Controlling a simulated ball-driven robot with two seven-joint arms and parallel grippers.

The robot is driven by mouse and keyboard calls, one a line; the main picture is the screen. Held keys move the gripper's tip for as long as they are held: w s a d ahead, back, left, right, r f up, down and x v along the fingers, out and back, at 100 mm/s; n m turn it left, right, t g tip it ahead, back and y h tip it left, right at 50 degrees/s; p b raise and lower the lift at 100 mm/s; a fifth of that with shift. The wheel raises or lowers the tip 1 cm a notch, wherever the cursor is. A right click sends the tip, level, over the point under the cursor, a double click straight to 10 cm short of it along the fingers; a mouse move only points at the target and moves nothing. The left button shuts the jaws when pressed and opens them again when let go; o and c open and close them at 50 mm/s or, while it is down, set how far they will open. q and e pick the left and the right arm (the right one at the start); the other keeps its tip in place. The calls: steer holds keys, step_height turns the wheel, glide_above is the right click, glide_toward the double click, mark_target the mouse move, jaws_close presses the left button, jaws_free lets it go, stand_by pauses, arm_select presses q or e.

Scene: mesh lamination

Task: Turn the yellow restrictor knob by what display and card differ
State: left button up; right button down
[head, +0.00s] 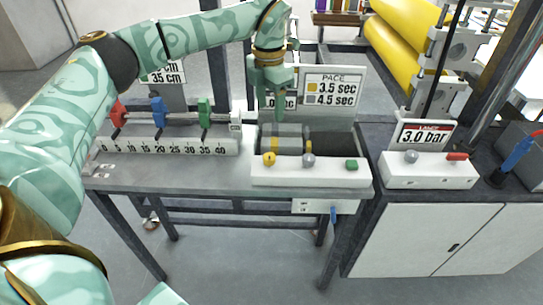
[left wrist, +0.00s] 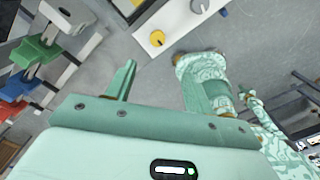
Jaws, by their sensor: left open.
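The yellow restrictor knob (head: 269,159) sits at the left of a white front panel (head: 325,176); it also shows in the left wrist view (left wrist: 157,38). A grey knob (head: 309,160) is to its right, also in the left wrist view (left wrist: 198,7). The PACE card (head: 333,90) reads 3.5 sec beside yellow and 4.5 sec beside grey. The display (head: 291,104) is partly covered by my left gripper; only its ending in "sec" is readable. My left gripper (head: 271,106) is open, above and behind the yellow knob, apart from it.
A green button (head: 352,165) is at the panel's right. Left are a numbered scale (head: 165,148) and red (head: 118,112), blue (head: 158,110) and green (head: 204,111) clamps. A white control box (head: 430,170) with a 3.0 bar card stands right. Room in front of the panel is clear.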

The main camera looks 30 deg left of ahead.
mark_target(269, 156)
arm_select(q)
steer(key=f+b, duration=0.2)
steer(key=f, duration=0.6)
steer(key=f+b, duration=0.2)
steer(key=f, duration=0.6)
steer(key=shift+a+b, duration=0.2)
steer(key=shift+b, duration=0.2)
steer(key=c, duration=1)
